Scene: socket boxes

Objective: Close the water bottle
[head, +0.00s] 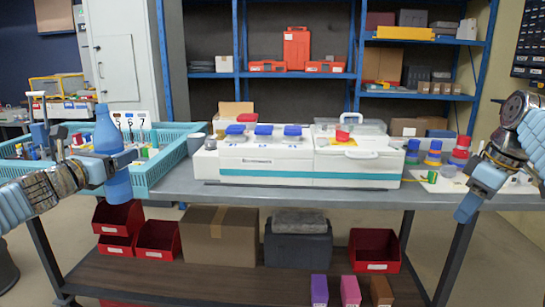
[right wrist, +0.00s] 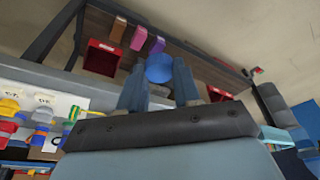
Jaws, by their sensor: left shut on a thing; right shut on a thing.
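A blue water bottle (head: 107,130) stands upright in the air at the left of the head view. My left gripper (head: 112,164) is shut around its middle and hides part of it. The bottle's narrow neck points up. My right gripper (head: 468,207) is at the far right of the head view, pointing down and well apart from the bottle. In the right wrist view, a round blue cap (right wrist: 159,68) sits between the two fingertips of my right gripper, which is shut on it. In the head view I cannot clearly tell the cap from the blue fingers.
A grey table (head: 290,198) spans the middle. It bears a teal basket (head: 160,170), a white machine (head: 265,160) with blue lids, and several red and blue containers (head: 433,153) at the right. Red bins (head: 375,247) and a cardboard box (head: 218,240) stand on the lower shelf.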

